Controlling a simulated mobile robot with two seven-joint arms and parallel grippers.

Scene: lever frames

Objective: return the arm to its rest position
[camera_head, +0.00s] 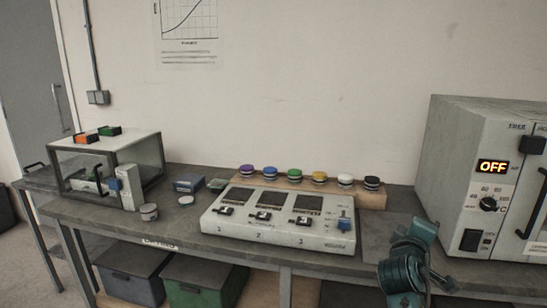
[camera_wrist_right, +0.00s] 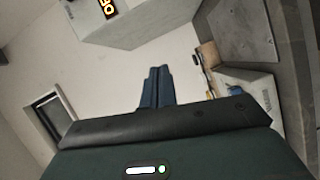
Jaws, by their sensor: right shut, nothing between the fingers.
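My right arm (camera_head: 410,262), teal and dark, rises at the lower right of the head view, in front of the bench and left of the oven. In the wrist view my right gripper (camera_wrist_right: 157,72) shows two blue fingers side by side and pressed together, with nothing between them. No object touches the fingertips there. My left arm and gripper are not in view.
A grey oven (camera_head: 476,150) reading OFF stands at the right. A white panel (camera_head: 275,227) with several levers sits mid-bench, before a rack of coloured round caps (camera_head: 319,177). A glass-sided box (camera_head: 108,165) stands left. Bins (camera_head: 205,288) lie below. The bench between panel and oven looks bare.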

